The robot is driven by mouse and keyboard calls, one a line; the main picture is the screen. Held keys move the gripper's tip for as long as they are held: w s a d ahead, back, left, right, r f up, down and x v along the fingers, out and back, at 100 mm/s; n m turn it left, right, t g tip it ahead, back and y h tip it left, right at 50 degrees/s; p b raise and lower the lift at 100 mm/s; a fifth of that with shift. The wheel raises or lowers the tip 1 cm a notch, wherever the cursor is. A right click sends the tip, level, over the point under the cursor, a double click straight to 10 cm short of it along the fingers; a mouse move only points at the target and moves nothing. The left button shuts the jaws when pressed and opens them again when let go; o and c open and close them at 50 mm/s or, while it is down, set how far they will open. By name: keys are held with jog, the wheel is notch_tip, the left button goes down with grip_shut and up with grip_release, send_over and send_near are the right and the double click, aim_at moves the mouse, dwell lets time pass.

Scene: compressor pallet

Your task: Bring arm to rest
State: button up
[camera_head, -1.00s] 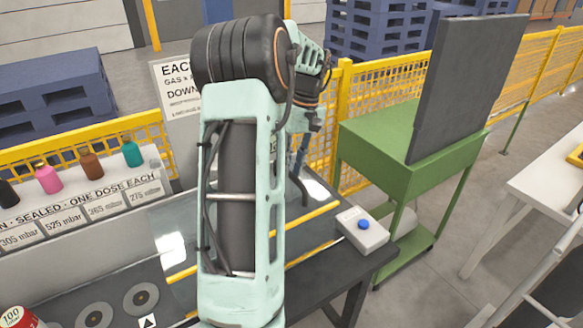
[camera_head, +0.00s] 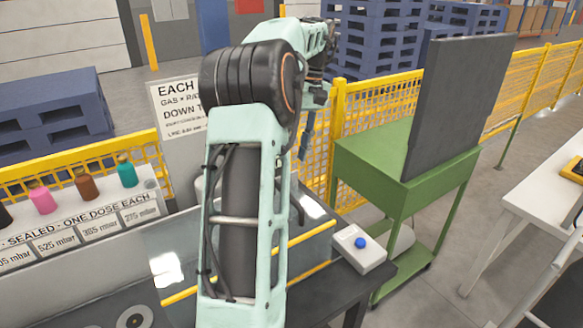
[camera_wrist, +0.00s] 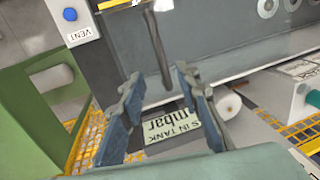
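My arm rises through the middle of the head view, bent at a black joint, with its far part reaching back and down. My gripper (camera_wrist: 160,85) shows in the wrist view with its two blue-grey fingers spread apart and nothing between them. In the head view the gripper (camera_head: 304,143) is small and partly hidden behind my arm, near the yellow fence. It hangs above the far side of the bench.
A white box with a blue button (camera_head: 360,245) sits on the bench's right corner; it reads VENT in the wrist view (camera_wrist: 72,20). A green cart (camera_head: 400,165) with a dark upright panel stands to the right. Coloured bottles (camera_head: 85,185) line a labelled shelf at left.

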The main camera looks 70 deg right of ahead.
jog(key=shift+d+r, duration=0.1)
jog(key=shift+r, duration=0.6)
